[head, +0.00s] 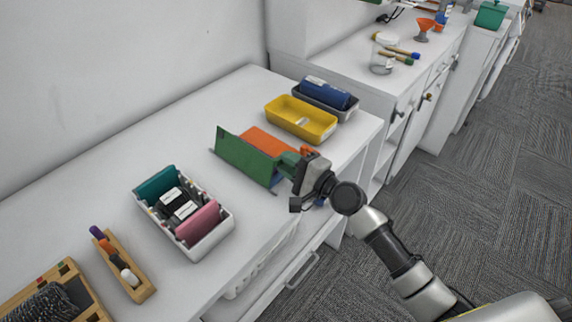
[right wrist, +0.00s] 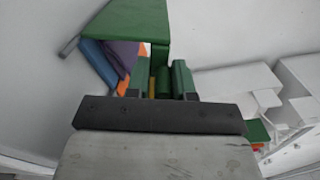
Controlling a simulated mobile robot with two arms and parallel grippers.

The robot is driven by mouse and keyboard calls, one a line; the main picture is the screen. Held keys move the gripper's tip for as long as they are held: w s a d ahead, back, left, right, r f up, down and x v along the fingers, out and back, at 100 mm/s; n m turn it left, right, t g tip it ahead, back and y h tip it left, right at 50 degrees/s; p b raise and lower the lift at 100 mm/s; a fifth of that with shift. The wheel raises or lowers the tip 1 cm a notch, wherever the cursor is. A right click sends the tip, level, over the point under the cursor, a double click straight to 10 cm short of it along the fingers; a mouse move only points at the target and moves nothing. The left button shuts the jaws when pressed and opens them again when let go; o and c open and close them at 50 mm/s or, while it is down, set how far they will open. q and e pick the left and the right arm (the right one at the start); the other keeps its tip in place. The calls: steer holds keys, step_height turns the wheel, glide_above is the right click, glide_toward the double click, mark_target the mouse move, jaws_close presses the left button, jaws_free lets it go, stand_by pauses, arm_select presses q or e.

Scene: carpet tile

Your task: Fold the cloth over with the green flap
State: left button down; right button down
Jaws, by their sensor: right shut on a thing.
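The green flap (head: 245,157) stands raised and tilted on the white counter, near its front edge. An orange part (head: 268,140) shows behind it. In the right wrist view the green flap (right wrist: 130,25) spreads above the fingers, with a blue part (right wrist: 98,62), a purple part (right wrist: 122,55) and some orange beside it. My right gripper (head: 288,163) is at the right end of the flap, shut on its edge. The exact contact is partly hidden by the fingers (right wrist: 161,80). My left gripper is not in view.
A yellow tray (head: 301,118) and a grey tray with a blue roll (head: 325,92) stand behind. A white box of folded cloths (head: 183,212) and a wooden marker holder (head: 124,265) stand at the left. Bare counter lies between the flap and the white box.

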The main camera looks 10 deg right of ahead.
steer(key=shift+w+d+r+m, duration=0.2)
steer(key=shift+d+r+m, duration=0.05)
steer(key=shift+r+m, duration=0.15)
steer(key=c, duration=1.1)
jaws_free()
steer(key=shift+f, duration=0.3)
steer(key=b+v, duration=0.2)
steer(key=v, duration=0.9)
steer(key=shift+a+b, duration=0.1)
steer(key=shift+b, duration=0.25)
